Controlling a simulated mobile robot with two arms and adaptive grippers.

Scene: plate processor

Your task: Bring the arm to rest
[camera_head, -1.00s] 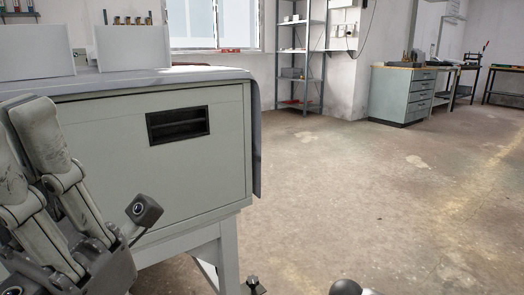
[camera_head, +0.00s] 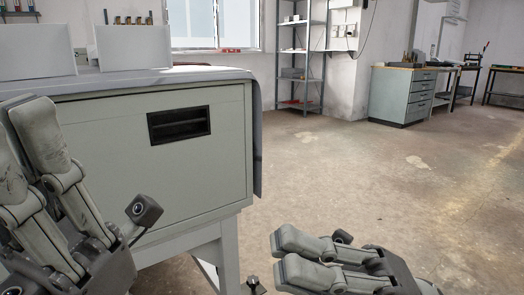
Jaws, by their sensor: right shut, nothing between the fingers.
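My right gripper (camera_head: 285,259) is at the lower right, in front of the bare floor. Its two pale grey fingers lie side by side, pointing left, shut with nothing held. A small dark block shows behind the fingers. My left gripper (camera_head: 22,135) is at the left edge with its fingers pointing up, in front of the cabinet's lower left part. It is partly cut off by the frame, and I cannot tell whether its fingers meet. No held object shows in it.
A pale cabinet-like bench (camera_head: 215,167) with a dark recessed handle (camera_head: 179,125) fills the left. White boxes (camera_head: 132,47) stand on its top. The floor (camera_head: 370,190) to the right is clear. A shelf rack (camera_head: 318,55) and a drawer cabinet (camera_head: 400,95) stand far back.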

